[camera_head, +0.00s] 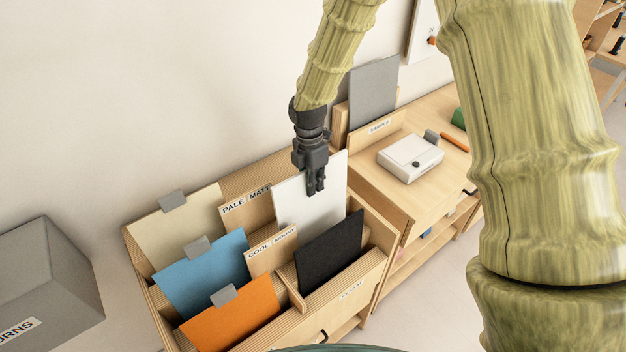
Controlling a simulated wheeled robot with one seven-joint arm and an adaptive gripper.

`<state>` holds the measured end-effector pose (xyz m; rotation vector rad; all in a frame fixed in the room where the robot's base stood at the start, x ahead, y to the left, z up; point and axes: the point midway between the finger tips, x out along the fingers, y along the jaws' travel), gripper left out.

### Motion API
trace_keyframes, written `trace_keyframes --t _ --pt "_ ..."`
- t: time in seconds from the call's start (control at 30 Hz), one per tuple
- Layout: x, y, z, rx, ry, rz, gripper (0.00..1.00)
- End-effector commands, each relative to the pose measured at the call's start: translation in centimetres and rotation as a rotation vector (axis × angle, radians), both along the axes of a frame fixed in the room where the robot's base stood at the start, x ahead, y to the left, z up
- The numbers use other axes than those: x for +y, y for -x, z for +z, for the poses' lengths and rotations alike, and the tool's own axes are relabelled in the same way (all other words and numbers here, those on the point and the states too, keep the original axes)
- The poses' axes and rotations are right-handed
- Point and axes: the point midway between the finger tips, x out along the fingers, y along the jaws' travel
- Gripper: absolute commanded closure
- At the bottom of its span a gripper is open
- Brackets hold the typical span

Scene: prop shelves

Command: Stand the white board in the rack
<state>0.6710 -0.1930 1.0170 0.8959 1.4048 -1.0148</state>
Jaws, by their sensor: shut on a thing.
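The white board (296,207) stands nearly upright in the right part of the wooden rack (378,232), behind a black board (330,250). My gripper (316,190) is shut on its upper edge. The board's lower part is hidden by the black board and the rack's parts, so I cannot tell whether it touches the bottom. A divider labelled "PALE | MATT" (243,207) is to its left, and one labelled "COOL" (271,251) is in front of it to the left.
Cream (180,230), blue (203,275) and orange (232,318) boards with grey tabs fill the rack's left side. A grey board (373,92) stands behind a "SAMPLE" label. A white device (410,157) lies on the bench at right. A grey bin (45,280) is at far left.

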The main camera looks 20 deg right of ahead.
Motion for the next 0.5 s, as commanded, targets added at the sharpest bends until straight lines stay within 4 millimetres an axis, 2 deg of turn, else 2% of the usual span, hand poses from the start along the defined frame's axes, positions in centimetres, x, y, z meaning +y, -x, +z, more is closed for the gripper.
trace_keyframes --t 0.5 --pt "0.0 0.0 -3.7 0.001 -0.001 0.000 1.00"
